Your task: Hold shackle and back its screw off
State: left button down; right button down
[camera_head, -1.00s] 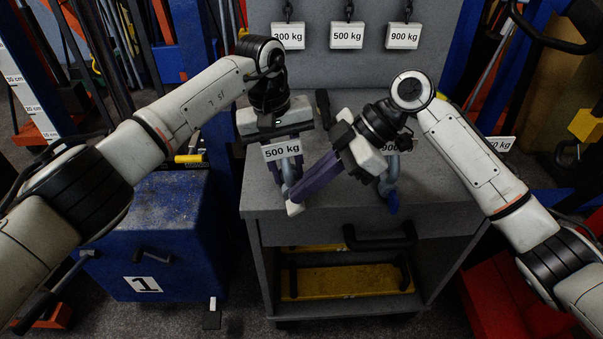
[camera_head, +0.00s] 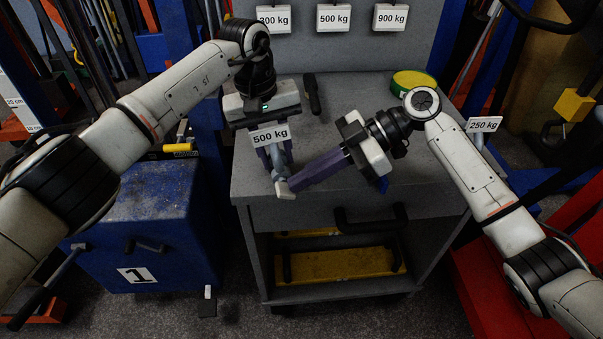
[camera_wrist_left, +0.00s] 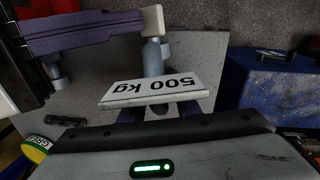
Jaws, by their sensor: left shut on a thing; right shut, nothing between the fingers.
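The grey shackle (camera_head: 274,158) hangs with its white 500 kg tag (camera_head: 269,135) at my left gripper (camera_head: 268,152), which is shut on it above the cabinet top. In the left wrist view the tag (camera_wrist_left: 152,89) is large and hides much of the shackle (camera_wrist_left: 153,57). My right gripper (camera_head: 287,186) is shut and empty, its purple fingers reaching left. Its pale tips are at the shackle's lower end; whether they touch is unclear. In the left wrist view the right gripper's tips (camera_wrist_left: 153,20) overlap the grey end. The screw is not clearly visible.
The grey cabinet (camera_head: 345,200) has a black handle and a yellow item on its lower shelf. A green-yellow tin (camera_head: 412,82) stands at its back. Hanging tags (camera_head: 333,18) line the back panel. A blue box (camera_head: 150,215) stands left.

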jog(key=shift+s+d+f, duration=0.1)
jog(key=shift+f, duration=0.15)
jog(key=v, duration=1.2)
jog(key=h, duration=0.6)
send_near(279, 190)
jog(key=shift+t, duration=0.4)
jog(key=x, duration=0.6)
jog(key=shift+s+d+f, duration=0.25)
jog(key=shift+f, duration=0.05)
jog(key=shift+s+a+f, duration=0.35)
jog(key=shift+a+f, duration=0.1)
jog(key=shift+a, duration=0.2)
jog(key=shift+s+a+f, duration=0.1)
jog(key=shift+a, duration=0.4)
dwell(1.4)
jog(key=shift+a+f, duration=0.1)
jog(key=shift+a, duration=0.05)
jog(key=shift+w, duration=0.2)
dwell(0.8)
